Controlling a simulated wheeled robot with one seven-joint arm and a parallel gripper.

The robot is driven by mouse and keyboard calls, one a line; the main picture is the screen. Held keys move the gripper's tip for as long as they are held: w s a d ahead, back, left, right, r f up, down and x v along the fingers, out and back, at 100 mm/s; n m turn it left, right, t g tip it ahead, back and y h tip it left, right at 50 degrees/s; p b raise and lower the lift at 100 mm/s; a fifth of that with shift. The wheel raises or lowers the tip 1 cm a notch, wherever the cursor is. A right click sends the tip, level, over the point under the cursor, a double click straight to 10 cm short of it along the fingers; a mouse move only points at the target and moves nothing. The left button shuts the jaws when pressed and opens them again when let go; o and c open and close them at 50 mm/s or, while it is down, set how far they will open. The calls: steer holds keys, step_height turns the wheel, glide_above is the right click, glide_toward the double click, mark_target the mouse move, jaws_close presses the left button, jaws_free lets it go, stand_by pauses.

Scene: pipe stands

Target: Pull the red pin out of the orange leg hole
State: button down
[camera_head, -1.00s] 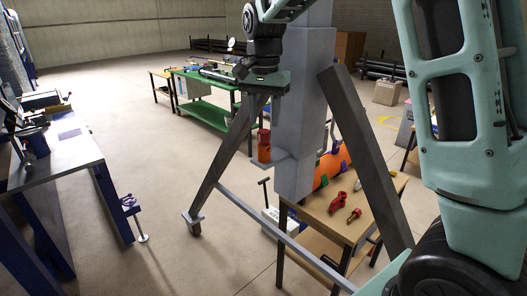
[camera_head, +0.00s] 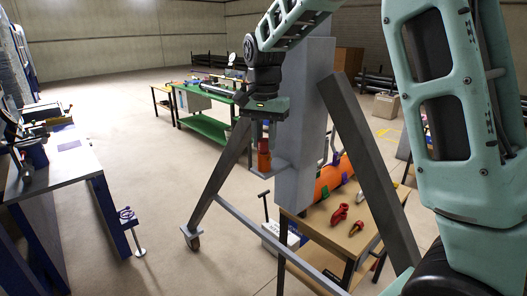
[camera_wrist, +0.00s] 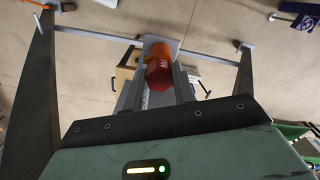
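The red pin (camera_head: 264,144) stands upright in the top of the orange leg (camera_head: 264,161), which rests on a grey plate beside the grey column. In the wrist view the red pin (camera_wrist: 160,73) is a faceted head with marking on it, and the orange leg (camera_wrist: 158,50) shows beyond it. My gripper (camera_head: 263,141) points down from above, with its fingertips close to the pin's head. In the wrist view the fingers of my gripper (camera_wrist: 157,84) lie on either side of the red head and look open. Contact with the pin cannot be made out.
A grey stand with a column (camera_head: 304,120) and slanted legs (camera_head: 222,175) surrounds the spot. A wooden table (camera_head: 335,232) holds an orange pipe (camera_head: 330,181) and red fittings (camera_head: 340,214). A blue-framed workbench (camera_head: 60,170) is at left. The floor between is free.

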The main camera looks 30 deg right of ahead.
steer(key=shift+r+p, duration=0.7)
steer(key=shift+p, duration=0.05)
steer(key=shift+r+p, duration=2.85)
steer(key=shift+r, duration=0.25)
steer(key=shift+f, duration=0.15)
